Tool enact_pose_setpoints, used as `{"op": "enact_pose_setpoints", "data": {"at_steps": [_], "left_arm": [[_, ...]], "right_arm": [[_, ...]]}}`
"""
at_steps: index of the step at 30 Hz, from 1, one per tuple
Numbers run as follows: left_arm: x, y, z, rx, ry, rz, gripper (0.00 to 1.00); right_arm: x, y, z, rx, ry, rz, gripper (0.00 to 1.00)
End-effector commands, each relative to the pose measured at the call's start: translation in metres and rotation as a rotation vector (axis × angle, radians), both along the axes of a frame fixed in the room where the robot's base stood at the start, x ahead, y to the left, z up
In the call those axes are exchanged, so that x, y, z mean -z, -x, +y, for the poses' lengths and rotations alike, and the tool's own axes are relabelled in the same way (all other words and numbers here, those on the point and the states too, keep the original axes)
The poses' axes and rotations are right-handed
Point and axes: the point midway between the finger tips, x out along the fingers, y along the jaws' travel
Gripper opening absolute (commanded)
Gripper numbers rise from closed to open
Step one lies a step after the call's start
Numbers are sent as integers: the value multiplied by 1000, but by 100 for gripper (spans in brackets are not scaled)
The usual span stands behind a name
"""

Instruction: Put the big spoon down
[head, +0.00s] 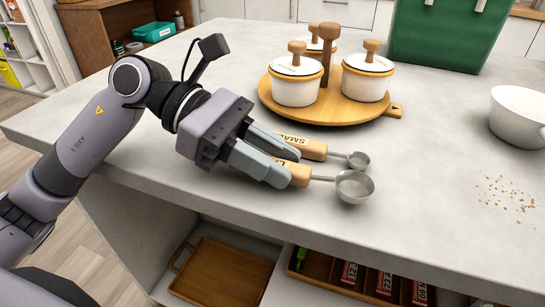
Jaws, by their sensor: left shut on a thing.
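The big spoon (354,187) has a round metal bowl and a wooden handle partly hidden by my left gripper. My left gripper (284,170) is shut on that handle, low over the grey countertop near its front edge. The bowl appears at or just above the counter; I cannot tell if it touches. The small spoon (357,160), with a wooden handle marked "SMA", lies just behind it, close to the gripper's fingers. My right gripper is not in view.
A round wooden tray (330,112) with white lidded jars stands behind the spoons. A white bowl (519,117) and crumbs (508,195) are at the right. A green box (448,32) stands at the back. Trays sit on the shelf below.

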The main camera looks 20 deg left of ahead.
Motion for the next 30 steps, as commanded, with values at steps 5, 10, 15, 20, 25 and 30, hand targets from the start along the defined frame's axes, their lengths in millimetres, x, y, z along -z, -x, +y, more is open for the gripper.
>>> {"op": "enact_pose_setpoints", "data": {"at_steps": [5,10,15,20,25,30], "left_arm": [[0,0,0,0,0,1,0],[0,0,0,0,0,1,0],[0,0,0,0,0,1,0],[4,0,0,0,0,1,0],[4,0,0,1,0,4,0],[4,0,0,1,1,6,59]], "right_arm": [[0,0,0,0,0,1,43],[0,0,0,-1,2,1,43],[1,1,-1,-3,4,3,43],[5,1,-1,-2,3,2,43],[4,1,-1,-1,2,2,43],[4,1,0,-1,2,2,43]]}}
